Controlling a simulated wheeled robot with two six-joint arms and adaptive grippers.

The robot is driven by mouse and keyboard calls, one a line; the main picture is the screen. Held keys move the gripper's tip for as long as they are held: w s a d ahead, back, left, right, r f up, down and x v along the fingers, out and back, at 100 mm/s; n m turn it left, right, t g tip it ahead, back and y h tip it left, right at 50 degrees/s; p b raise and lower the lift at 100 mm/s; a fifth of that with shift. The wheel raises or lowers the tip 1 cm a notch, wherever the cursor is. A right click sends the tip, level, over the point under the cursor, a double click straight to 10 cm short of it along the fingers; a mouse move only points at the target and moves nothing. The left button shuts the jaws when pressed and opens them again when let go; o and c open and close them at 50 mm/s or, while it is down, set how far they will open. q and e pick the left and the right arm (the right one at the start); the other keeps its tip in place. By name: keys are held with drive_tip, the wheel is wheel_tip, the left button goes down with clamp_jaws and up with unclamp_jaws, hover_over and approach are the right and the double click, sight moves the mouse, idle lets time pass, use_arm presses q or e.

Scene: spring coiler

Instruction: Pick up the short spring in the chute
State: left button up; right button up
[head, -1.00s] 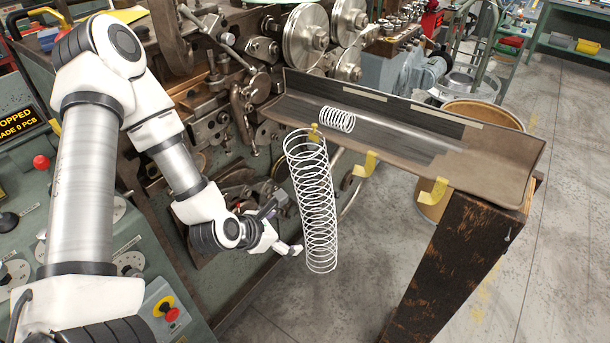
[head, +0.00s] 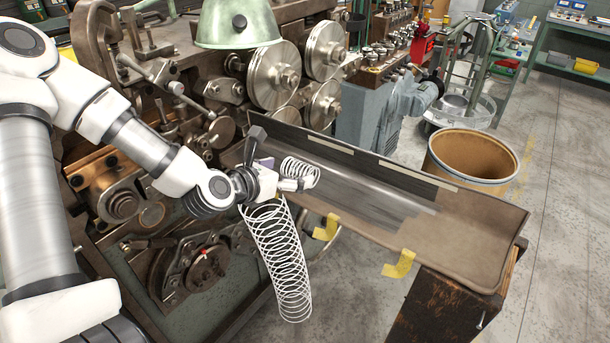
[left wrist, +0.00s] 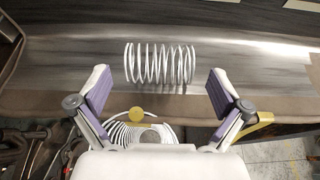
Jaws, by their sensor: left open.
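The short spring (head: 300,170) is a white coil lying on its side in the metal chute (head: 450,235), near the chute's left end. In the left wrist view the short spring (left wrist: 160,64) lies crosswise ahead of my fingertips, its width fitting between them. My left gripper (head: 298,184) is open at the chute's front edge, with nothing between its fingers; its purple-padded fingers (left wrist: 156,88) stand on either side of the spring. It does not appear to touch the spring. In the head view the gripper partly covers the spring. My right gripper is not in view.
A long white spring (head: 278,262) hangs from the chute's front edge, just below my left gripper. Yellow hooks (head: 400,264) stick out along that edge. The coiling machine (head: 150,190) stands close behind and left. A brown drum (head: 470,160) stands behind the chute.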

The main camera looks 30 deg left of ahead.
sight(298, 166)
use_arm(q)
drive_tip(key=shift+w, duration=0.1)
drive_tip(key=x, duration=0.2)
drive_tip(key=p+x, duration=0.1)
drive_tip(key=x, duration=0.3)
drive_tip(key=shift+w+r+p, duration=0.15)
drive_tip(key=shift+r+p, duration=0.15)
drive_tip(key=shift+r, duration=0.1)
drive_tip(key=shift+w, duration=0.15)
drive_tip(key=shift+s, duration=0.25)
drive_tip(key=shift+a, duration=0.1)
drive_tip(key=c, duration=1)
drive_tip(key=shift+c, duration=0.3)
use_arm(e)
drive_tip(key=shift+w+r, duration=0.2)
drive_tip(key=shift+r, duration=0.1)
